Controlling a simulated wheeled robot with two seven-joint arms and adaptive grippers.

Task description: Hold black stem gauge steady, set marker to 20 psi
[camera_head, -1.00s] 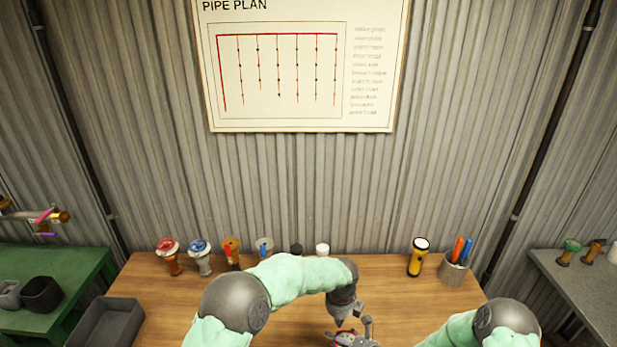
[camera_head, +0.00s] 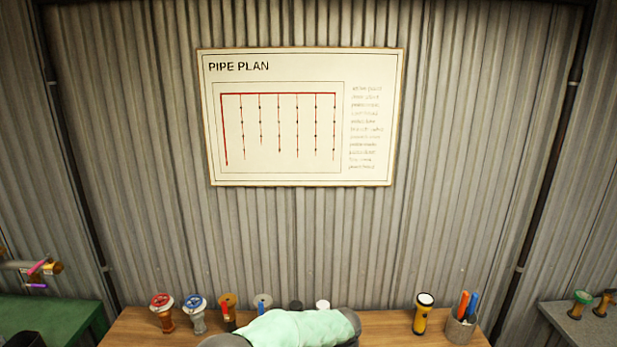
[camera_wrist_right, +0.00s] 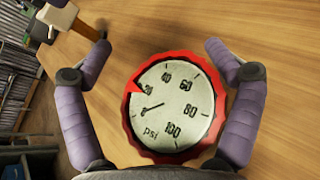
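The gauge (camera_wrist_right: 176,106) shows face-on in the right wrist view, with a red toothed rim and a pale dial marked in psi. A red wedge marker (camera_wrist_right: 134,88) on the rim lies beside the 20. The dark needle (camera_wrist_right: 152,108) is at the lower left of the dial, near the zero end. My right gripper (camera_wrist_right: 158,48) has its purple-grey fingers spread either side of the gauge. The left finger is clear of the rim; the right one is close, and I cannot tell whether it touches. The gauge's stem is hidden. My left gripper is out of view.
On the bench (camera_head: 385,325) stand a red-wheeled valve (camera_head: 163,308), a blue-wheeled valve (camera_head: 196,310), a yellow torch (camera_head: 422,314) and a pen cup (camera_head: 461,324). My left arm's mint sleeve covers the bench middle. A pipe plan (camera_head: 300,120) hangs on the wall.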

